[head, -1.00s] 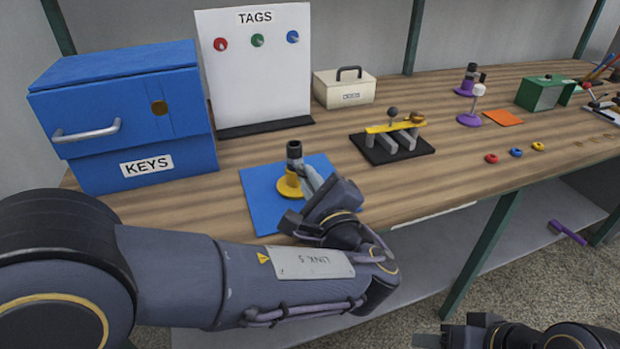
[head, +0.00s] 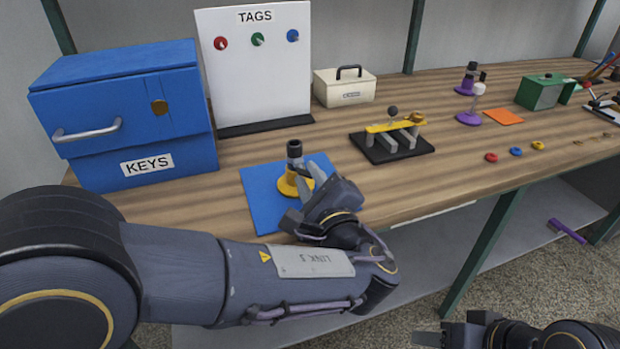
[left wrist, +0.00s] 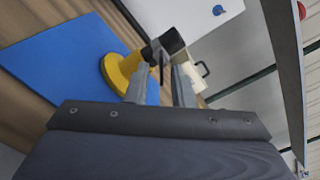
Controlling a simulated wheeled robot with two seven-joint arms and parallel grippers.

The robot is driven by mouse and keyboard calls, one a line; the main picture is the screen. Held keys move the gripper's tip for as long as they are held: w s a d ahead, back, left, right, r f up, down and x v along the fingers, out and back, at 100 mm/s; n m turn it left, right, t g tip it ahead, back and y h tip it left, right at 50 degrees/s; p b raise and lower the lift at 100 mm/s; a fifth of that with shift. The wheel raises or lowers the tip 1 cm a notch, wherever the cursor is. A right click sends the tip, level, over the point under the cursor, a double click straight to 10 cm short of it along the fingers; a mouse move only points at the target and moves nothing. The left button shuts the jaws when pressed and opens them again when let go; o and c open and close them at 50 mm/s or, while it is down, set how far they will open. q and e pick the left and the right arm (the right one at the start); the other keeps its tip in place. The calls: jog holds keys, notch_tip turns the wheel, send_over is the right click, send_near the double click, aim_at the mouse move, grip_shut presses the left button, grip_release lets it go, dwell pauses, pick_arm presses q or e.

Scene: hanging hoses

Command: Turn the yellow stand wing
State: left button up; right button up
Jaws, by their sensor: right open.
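The yellow stand (head: 289,187) is upright on a blue mat (head: 262,205), with a round yellow base and a dark post. My left gripper (head: 310,180) is beside the stand's right side, its two grey fingers spread apart. In the left wrist view, the stand's yellow base (left wrist: 118,72) and dark top (left wrist: 171,41) show beyond the open fingers (left wrist: 160,85). A thin dark piece shows between the fingers; I cannot tell if it is the wing or if a finger touches it. My right gripper (head: 445,332) is open and empty at the bottom edge, away from the bench.
A blue KEYS box (head: 130,120) stands left of the mat. A white TAGS board (head: 254,70) is behind it. A black-based rack with a yellow bar (head: 395,127) is to the right. Bare wood lies between mat and rack.

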pick_arm(q)
jog(key=v, duration=0.8)
jog(key=shift+p, duration=0.35)
